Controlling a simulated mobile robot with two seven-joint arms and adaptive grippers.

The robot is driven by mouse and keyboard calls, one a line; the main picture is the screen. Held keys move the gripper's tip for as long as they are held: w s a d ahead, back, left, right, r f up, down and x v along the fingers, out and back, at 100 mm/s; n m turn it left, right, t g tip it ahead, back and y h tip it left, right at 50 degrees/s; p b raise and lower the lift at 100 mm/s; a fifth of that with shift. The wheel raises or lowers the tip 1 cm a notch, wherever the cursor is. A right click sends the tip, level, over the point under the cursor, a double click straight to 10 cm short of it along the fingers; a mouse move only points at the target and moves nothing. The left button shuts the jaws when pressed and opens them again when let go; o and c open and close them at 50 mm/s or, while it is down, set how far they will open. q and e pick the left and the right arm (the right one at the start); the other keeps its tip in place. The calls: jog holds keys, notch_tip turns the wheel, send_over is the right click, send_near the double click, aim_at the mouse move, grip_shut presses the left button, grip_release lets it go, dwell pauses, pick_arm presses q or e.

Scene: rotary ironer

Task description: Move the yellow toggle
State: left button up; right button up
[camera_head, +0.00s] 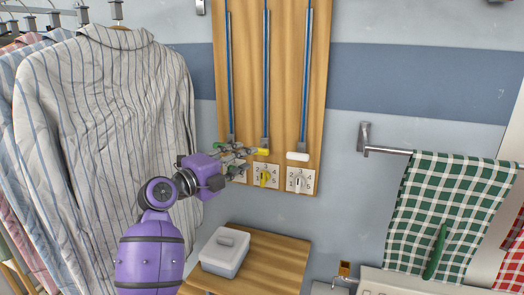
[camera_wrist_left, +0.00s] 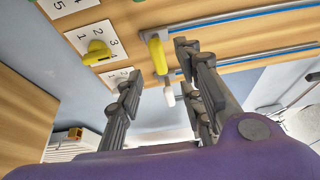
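A yellow handle (camera_head: 263,152) hangs at the lower end of the middle blue track on a wooden panel. Below it, a yellow dial knob (camera_head: 265,177) sits on a white numbered plate. In the left wrist view the yellow handle (camera_wrist_left: 157,57) shows in the gap between my left fingertips, and the yellow knob (camera_wrist_left: 97,52) lies to the left of the fingers. My left gripper (camera_head: 248,156) is open, close to the yellow handle from the left. I see no clear contact, and depth is hard to judge. My right gripper is not in view.
A white handle (camera_head: 298,156) and white dial (camera_head: 299,180) are to the right on the wooden panel (camera_head: 285,70). A green handle (camera_head: 218,147) is partly behind my left gripper. A lidded white box (camera_head: 222,257) stands below; striped shirts (camera_head: 105,120) hang left, checked cloth (camera_head: 440,210) right.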

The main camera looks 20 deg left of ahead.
aim_at(259, 154)
pick_arm(q)
jog(key=p+x, duration=0.1)
jog(key=x, duration=0.5)
jog(key=shift+w+r, duration=0.1)
jog(key=shift+w, duration=0.2)
jog(key=shift+w+d, duration=0.2)
jog(key=shift+w, duration=0.2)
jog(key=shift+c, duration=0.3)
grip_shut()
